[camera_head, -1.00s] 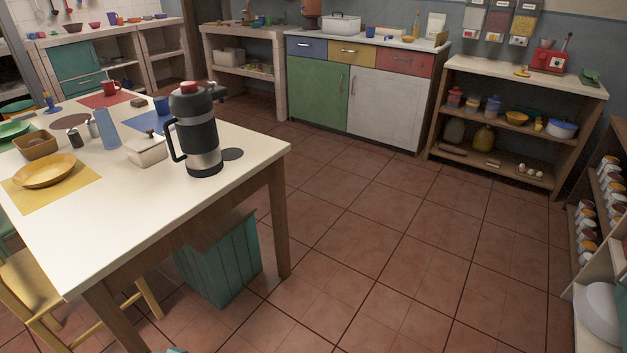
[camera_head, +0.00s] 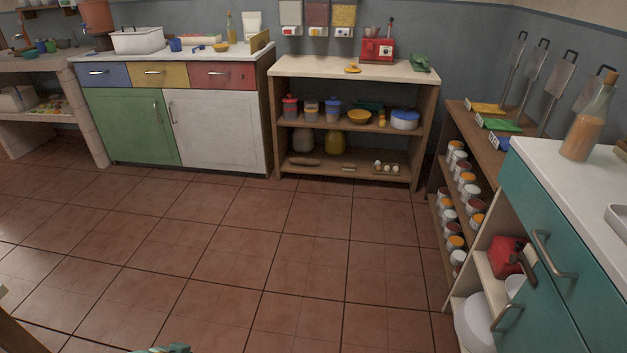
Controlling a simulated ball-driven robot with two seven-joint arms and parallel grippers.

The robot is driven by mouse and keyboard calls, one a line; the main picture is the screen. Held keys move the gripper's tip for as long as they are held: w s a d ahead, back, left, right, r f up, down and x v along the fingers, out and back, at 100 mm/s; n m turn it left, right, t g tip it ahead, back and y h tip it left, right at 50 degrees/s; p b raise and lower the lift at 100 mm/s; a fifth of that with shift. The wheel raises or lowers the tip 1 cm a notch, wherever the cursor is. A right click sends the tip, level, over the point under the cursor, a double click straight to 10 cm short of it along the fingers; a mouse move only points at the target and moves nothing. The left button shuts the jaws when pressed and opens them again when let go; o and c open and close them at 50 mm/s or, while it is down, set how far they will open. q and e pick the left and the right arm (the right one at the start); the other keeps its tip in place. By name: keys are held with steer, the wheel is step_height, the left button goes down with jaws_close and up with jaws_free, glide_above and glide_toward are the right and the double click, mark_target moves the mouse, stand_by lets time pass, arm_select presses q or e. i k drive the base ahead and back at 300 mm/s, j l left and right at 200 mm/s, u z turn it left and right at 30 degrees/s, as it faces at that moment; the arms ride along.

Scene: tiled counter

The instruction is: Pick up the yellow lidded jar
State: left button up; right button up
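Neither of my grippers can be made out; only a small teal piece that seems to be mine shows at the bottom edge.
Tiled floor (camera_head: 240,240) lies clear up to the shelf unit. A cabinet with green and white doors (camera_head: 215,130) stands left of it. On the right are a rack of cans (camera_head: 463,190) and a teal-drawered counter (camera_head: 560,240). A table corner shows at lower left.

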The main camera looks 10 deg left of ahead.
mark_target(311, 110)
steer(key=i, duration=2.8)
steer(key=i+u, duration=0.1)
steer(key=i, duration=0.6)
steer(key=i+l, duration=0.15)
steer(key=i, duration=0.55)
steer(key=i+l+u, duration=0.15)
steer(key=i, duration=0.55)
steer(key=j, duration=0.1)
